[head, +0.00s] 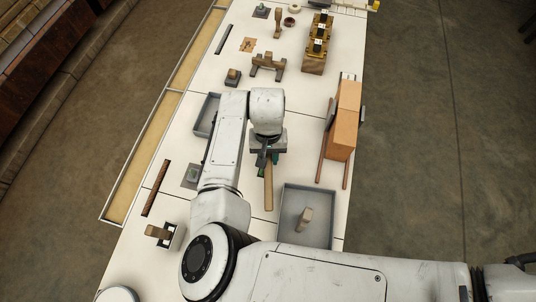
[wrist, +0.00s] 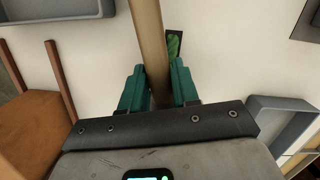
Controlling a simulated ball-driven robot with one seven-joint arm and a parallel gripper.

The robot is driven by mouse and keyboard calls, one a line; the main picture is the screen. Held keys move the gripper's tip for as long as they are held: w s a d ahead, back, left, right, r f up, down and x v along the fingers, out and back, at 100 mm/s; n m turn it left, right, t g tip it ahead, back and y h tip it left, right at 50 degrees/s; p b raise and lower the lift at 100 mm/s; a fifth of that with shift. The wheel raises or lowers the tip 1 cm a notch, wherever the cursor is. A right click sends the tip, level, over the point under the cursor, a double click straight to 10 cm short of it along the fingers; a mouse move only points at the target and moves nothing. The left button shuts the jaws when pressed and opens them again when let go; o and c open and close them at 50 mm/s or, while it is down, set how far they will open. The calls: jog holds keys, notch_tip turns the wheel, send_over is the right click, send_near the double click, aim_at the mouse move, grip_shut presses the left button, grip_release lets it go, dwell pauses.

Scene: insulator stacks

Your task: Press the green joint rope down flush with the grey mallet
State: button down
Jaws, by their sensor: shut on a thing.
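My gripper (wrist: 158,88), with teal fingers, is shut on a pale wooden handle (wrist: 147,30). In the head view the handle (head: 268,192) sticks out below my gripper (head: 267,162) over the white table. I take it for the mallet's handle; no grey mallet head can be made out in either view. A small green patch in a dark surround (wrist: 174,44), likely the green joint rope, lies just right of the handle in the wrist view, partly hidden by a finger. I cannot tell how high the rope stands or whether anything touches it.
A grey tray (head: 287,236) holding a wooden-handled tool stands lower right of my gripper. An orange-brown box (head: 343,125) with rods stands at the right edge. Another grey tray (head: 201,128) is at the left, partly behind my arm. A grey plate (head: 192,183) lies below it.

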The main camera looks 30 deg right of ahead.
jog(key=shift+f, duration=0.65)
dwell(2.0)
jog(key=shift+s, duration=0.1)
notch_tip(320, 180, up, 5)
jog(key=p, duration=0.5)
jog(key=shift+r+p, duration=0.65)
jog(key=shift+r, duration=0.4)
notch_tip(320, 180, up, 8)
dwell(0.8)
dwell(0.5)
